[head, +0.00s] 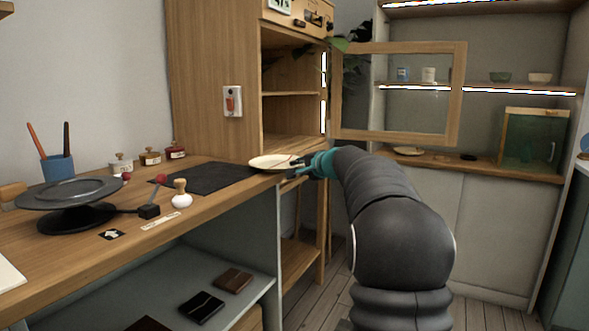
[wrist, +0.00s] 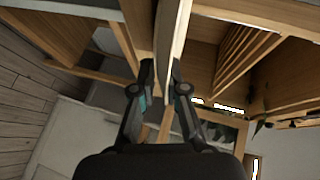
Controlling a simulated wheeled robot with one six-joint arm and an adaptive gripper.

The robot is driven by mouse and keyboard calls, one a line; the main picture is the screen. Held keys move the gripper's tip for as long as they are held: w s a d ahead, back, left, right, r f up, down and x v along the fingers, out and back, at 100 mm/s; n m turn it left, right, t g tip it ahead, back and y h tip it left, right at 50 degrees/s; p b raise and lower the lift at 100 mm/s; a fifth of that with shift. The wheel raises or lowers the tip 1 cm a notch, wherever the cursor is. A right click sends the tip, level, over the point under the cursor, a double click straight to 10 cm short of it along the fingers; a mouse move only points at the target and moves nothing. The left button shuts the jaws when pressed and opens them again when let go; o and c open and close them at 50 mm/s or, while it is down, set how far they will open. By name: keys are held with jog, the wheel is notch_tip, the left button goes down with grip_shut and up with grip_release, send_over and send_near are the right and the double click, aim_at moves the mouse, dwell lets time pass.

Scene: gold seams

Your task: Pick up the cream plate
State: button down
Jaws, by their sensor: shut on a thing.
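The cream plate (head: 270,162) is at the far right end of the wooden workbench, beside the dark mat. My gripper (head: 301,167) reaches it from the right and is shut on its right rim. In the wrist view the plate (wrist: 175,50) shows nearly edge-on between the two fingers of my gripper (wrist: 163,75). The plate looks level. I cannot tell whether it rests on the bench or hangs just above it.
The dark mat (head: 205,178), a turntable (head: 70,191), a white-based stamp (head: 181,198) and small jars (head: 149,156) stand on the workbench (head: 215,205). A wooden-framed glass door (head: 397,132) stands open behind my arm. A shelf unit is at the back right.

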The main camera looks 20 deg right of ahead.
jog(key=shift+r, duration=0.5)
notch_tip(320, 180, up, 2)
jog(key=shift+r+p, duration=0.1)
jog(key=shift+p, duration=0.25)
jog(key=s+d+b, duration=0.2)
jog(key=s+b, duration=0.2)
jog(key=s, duration=1.4)
jog(key=shift+d, duration=0.3)
